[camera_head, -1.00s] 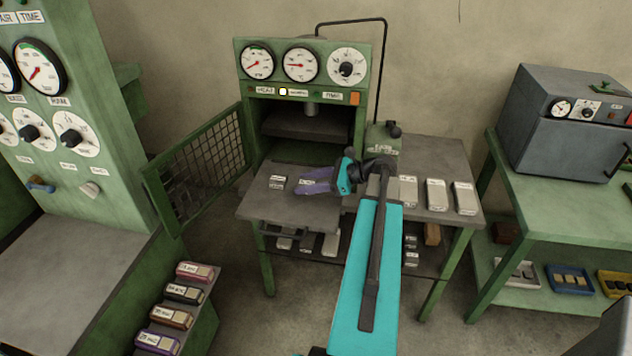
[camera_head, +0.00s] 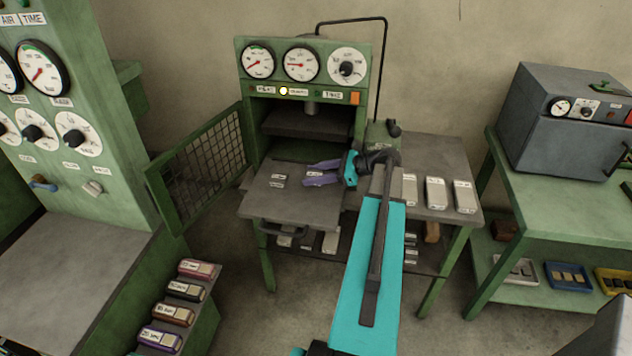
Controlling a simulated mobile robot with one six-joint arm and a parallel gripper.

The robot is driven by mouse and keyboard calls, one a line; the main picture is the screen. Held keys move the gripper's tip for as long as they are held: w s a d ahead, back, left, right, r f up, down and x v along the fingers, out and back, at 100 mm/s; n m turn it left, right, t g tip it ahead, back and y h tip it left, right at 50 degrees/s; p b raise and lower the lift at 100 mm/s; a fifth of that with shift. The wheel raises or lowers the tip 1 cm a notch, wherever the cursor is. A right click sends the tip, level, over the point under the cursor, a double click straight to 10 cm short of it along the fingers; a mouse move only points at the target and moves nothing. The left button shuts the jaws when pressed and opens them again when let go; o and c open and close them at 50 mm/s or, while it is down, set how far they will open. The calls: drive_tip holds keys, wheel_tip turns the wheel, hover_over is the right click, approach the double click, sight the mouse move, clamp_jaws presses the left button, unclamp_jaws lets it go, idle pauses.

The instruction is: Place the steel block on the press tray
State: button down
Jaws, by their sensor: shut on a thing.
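The press tray (camera_head: 290,209) is a flat dark grey plate in front of the open green press. My gripper (camera_head: 318,174), with purple fingers, reaches in from the right over the tray's right part. It is shut on a small steel block (camera_head: 314,174) with a white label, seen between the fingers. The fingers hide part of the block, and I cannot tell whether it touches the tray. Another small labelled block (camera_head: 278,179) lies on the tray to the left of my gripper.
The press's mesh door (camera_head: 205,165) stands open at the left. Several steel blocks (camera_head: 437,193) stand on the side table to the right. A green valve box (camera_head: 383,137) stands behind my wrist. The tray's front is clear.

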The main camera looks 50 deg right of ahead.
sight(316, 187)
drive_tip(key=shift+w+d, duration=0.15)
drive_tip(key=shift+d, duration=0.3)
drive_tip(key=shift+f+p, duration=0.9)
drive_tip(key=shift+f, duration=0.85)
drive_tip(key=shift+f, duration=0.1)
drive_tip(key=c, duration=1)
unclamp_jaws()
drive_tip(key=shift+s+d+r+b, duration=0.25)
drive_tip(key=shift+s+d+b, duration=0.1)
drive_tip(key=shift+s, duration=0.25)
drive_tip(key=b+v, duration=0.3)
drive_tip(key=v, duration=0.7)
drive_tip(key=shift+s+d+r, duration=0.1)
drive_tip(key=shift+s+r, duration=0.1)
drive_tip(key=shift+s, duration=0.1)
